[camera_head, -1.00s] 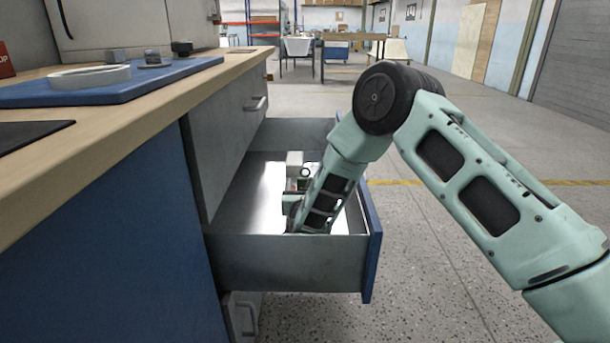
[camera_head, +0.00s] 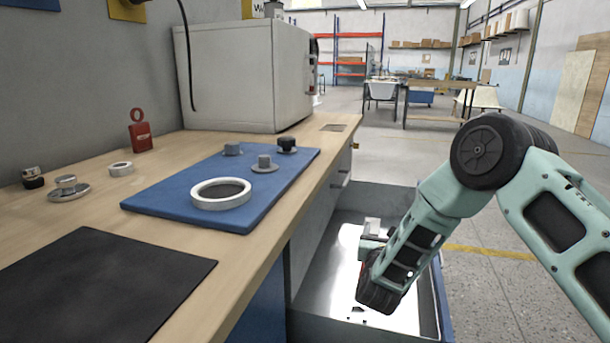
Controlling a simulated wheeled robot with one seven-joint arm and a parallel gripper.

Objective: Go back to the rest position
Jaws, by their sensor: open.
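My arm reaches in from the right and bends down over an open drawer (camera_head: 425,300) with grey metal walls and a blue front. The dark end of my wrist and my gripper (camera_head: 366,305) are low over the bright drawer floor. My gripper is open, with its fingers mostly hidden behind the wrist. A small pale block-like part (camera_head: 372,227) shows just behind the arm's end. I cannot tell whether it lies in the drawer or belongs to my gripper.
Beside the drawer, the wooden worktop (camera_head: 95,185) bears a blue board (camera_head: 150,203) with a white ring (camera_head: 221,194) and several knob-like parts. A black mat (camera_head: 100,285), a red tag (camera_head: 140,132) and a large grey box (camera_head: 250,75) are also there. Floor is clear at right.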

